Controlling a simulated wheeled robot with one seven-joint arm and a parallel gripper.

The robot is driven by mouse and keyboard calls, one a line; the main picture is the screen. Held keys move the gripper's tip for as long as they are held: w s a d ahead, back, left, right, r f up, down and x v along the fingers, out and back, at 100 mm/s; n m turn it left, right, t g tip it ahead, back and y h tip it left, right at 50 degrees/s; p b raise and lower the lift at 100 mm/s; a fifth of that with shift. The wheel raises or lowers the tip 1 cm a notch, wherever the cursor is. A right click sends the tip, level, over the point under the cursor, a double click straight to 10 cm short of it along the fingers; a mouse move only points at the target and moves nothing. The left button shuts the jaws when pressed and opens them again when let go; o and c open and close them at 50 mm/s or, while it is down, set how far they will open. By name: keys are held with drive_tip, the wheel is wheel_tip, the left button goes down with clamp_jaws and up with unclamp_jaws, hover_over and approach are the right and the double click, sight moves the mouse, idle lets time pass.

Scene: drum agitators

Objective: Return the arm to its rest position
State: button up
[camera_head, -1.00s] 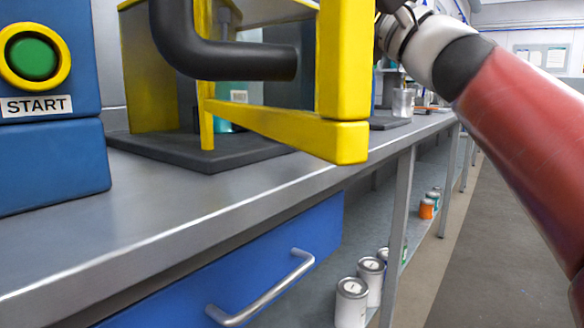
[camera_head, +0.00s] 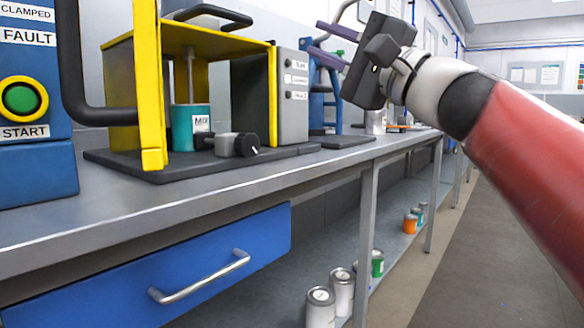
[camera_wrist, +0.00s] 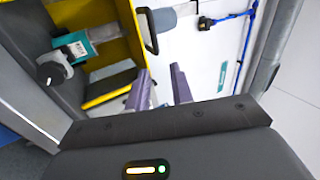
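My gripper (camera_head: 314,35) is raised above the bench, in front of the back wall at the top of the head view. Its two purple fingers stand apart with nothing between them, and the wrist view also shows this gap (camera_wrist: 161,80). My red and white arm reaches in from the right. The yellow-framed agitator (camera_head: 147,90) stands on the bench to the left of my gripper. A teal can (camera_head: 182,128) stands inside it under a grey shaft. A small clamp with a black knob (camera_head: 247,145) is in front of the can.
A blue control box (camera_head: 25,165) with a green START button stands at the left. A black curved handle (camera_head: 85,111) is beside the yellow frame. A closed blue drawer (camera_head: 130,265) and a shelf with several cans (camera_head: 342,290) are below. The aisle floor (camera_head: 450,235) at right is clear.

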drive_tip(key=s+d+f+n+g+h+p, duration=0.1)
drive_tip(key=s+f+g+h+p, duration=0.2)
drive_tip(key=f, duration=0.7)
drive_tip(key=s+d+f+n+g+h+p, duration=0.1)
drive_tip(key=s+f+n+h+p, duration=0.3)
drive_tip(key=f, duration=0.7)
drive_tip(key=s+d+f+m+g+h+p, duration=0.15)
drive_tip(key=f+h, duration=0.35)
drive_tip(key=f, duration=0.5)
drive_tip(key=s+d+f+n+g+h, duration=0.1)
drive_tip(key=s+d+f+n+h, duration=0.1)
drive_tip(key=s+d+f+h, duration=0.1)
drive_tip(key=s+d+f+n+g+h+p, duration=0.1)
drive_tip(key=s+d+f+g+h, duration=0.1)
drive_tip(key=s+f, duration=0.3)
wheel_tip(320, 180, down, 4)
drive_tip(key=shift+s+d+r+n+h, duration=0.3)
drive_tip(key=shift+d+n+h, duration=0.1)
drive_tip(key=shift+d, duration=0.45)
drive_tip(key=shift+a, duration=0.1)
